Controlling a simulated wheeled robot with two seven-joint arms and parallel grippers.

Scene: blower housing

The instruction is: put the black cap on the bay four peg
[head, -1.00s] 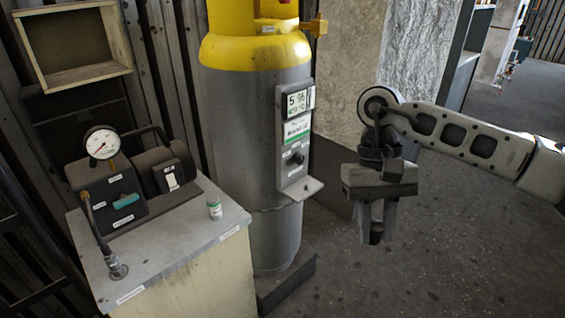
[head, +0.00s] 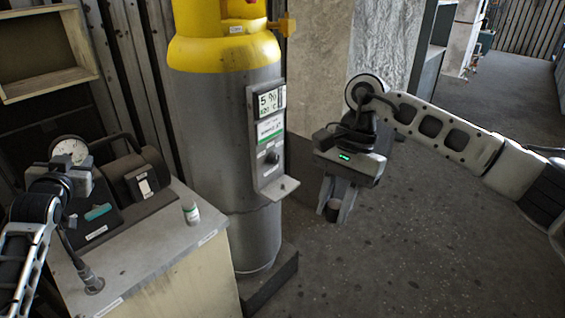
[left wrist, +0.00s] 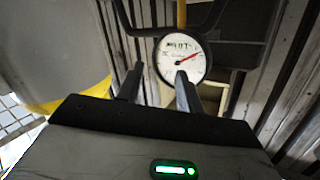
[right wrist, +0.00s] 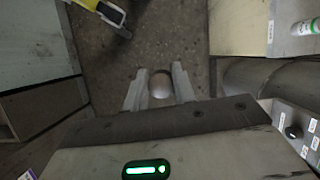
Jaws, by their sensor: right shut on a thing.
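My right gripper (head: 334,208) hangs over the open floor, right of the cylinder, fingers pointing down. It is shut on a small dark round piece, which looks like the black cap (head: 333,211). In the right wrist view the piece (right wrist: 161,85) is a rounded grey-brown shape between the fingertips. My left gripper (head: 66,168) is in front of the gauge box on the bench. In the left wrist view its fingers (left wrist: 160,72) are apart with nothing between them, and the round dial gauge (left wrist: 183,54) lies beyond. I cannot make out a peg marked bay four.
A grey cylinder with a yellow top (head: 225,110) carries a display panel (head: 269,140) with a small shelf (head: 277,188). The bench (head: 190,260) holds a small white-green bottle (head: 191,213) and a hose fitting (head: 92,284). The floor at right is clear.

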